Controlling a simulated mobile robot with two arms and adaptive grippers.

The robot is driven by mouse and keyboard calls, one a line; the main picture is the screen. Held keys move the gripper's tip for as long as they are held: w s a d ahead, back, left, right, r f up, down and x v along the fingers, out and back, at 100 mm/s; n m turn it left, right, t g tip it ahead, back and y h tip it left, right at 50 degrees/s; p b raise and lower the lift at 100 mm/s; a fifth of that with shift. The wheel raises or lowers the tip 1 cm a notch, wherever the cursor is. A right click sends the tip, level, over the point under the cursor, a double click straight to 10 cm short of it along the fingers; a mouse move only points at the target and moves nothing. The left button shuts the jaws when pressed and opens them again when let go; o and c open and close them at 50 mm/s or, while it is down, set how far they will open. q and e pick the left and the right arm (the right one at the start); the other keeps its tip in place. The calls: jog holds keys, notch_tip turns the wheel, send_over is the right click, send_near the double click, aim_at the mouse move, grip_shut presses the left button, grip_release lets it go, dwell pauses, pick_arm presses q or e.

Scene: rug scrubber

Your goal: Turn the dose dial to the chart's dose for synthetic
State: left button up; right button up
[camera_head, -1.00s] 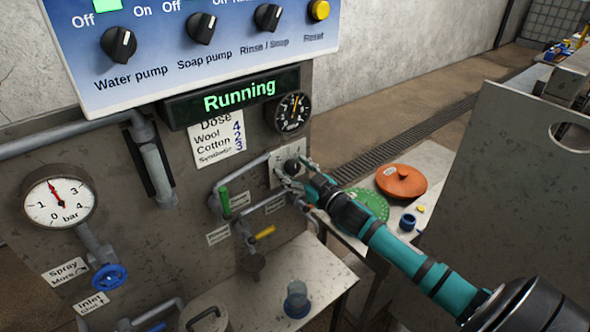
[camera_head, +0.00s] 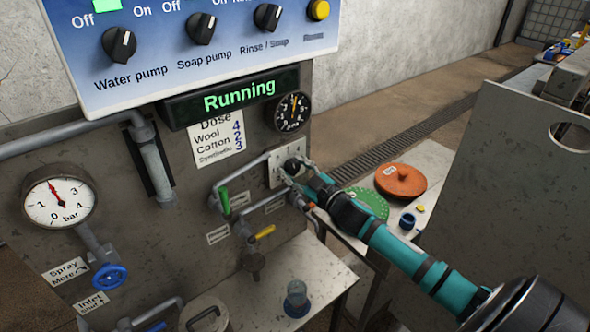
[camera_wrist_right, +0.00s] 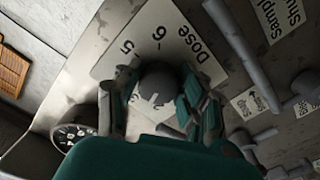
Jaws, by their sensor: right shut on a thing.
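The dose dial (camera_head: 292,166) is a dark round knob on a pale number plate on the panel's right part. In the right wrist view the dial (camera_wrist_right: 158,80) sits between the fingers, with a small pale mark. My right gripper (camera_head: 298,170) is shut on the dial, a finger on each side. The dose chart (camera_head: 216,137) reads Wool 4, Cotton 2, Synthetic 3. My left gripper is not in view.
Pipes with a green-handled valve (camera_head: 225,201) and a yellow-handled valve (camera_head: 265,232) lie just left of and below the dial. A round gauge (camera_head: 292,111) is above it. A side table with an orange lid (camera_head: 400,181) stands behind my right arm. The display (camera_head: 238,96) reads "Running".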

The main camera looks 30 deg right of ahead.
jog(key=o, duration=1.2)
jog(key=shift+s, duration=0.1)
jog(key=s, duration=0.8)
jog(key=s+d, duration=0.1)
jog(key=s, duration=0.2)
jog(key=shift+s, duration=0.4)
jog(key=s+p, duration=0.1)
jog(key=s, duration=0.2)
jog(key=s+p, duration=0.1)
jog(key=s, duration=0.2)
jog(key=s+p, duration=0.1)
jog(key=s, duration=0.2)
jog(key=shift+d+p, duration=0.3)
jog(key=shift+p, duration=0.1)
